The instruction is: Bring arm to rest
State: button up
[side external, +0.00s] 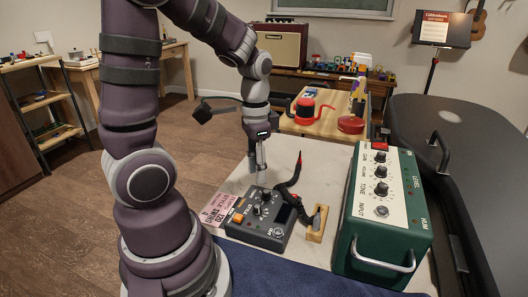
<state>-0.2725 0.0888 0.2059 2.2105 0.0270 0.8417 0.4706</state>
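My gripper (259,178) points down over the white work surface (327,158), at the back of a black box (262,218) with several knobs and an orange switch. The fingers look close together from this side, and I cannot tell whether they are open or shut. No held object can be made out. I cannot tell whether the fingertips touch the box or stand behind it.
A dark cable-like piece (290,193) with red tips rises beside the box, near a small wooden block (317,224). A green amplifier-like unit (380,215) stands to the right. A pink printed card (221,207) lies left. Behind is a wooden bench (322,124) with tools.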

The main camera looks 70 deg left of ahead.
notch_tip(320, 180, up, 4)
jog(key=shift+f, duration=0.2)
jog(key=s+d+r+t, duration=0.1)
jog(key=d+r+t, duration=0.4)
jog(key=d, duration=0.3)
jog(key=shift+d+t, duration=0.3)
jog(key=shift+d, duration=0.1)
dwell(0.9)
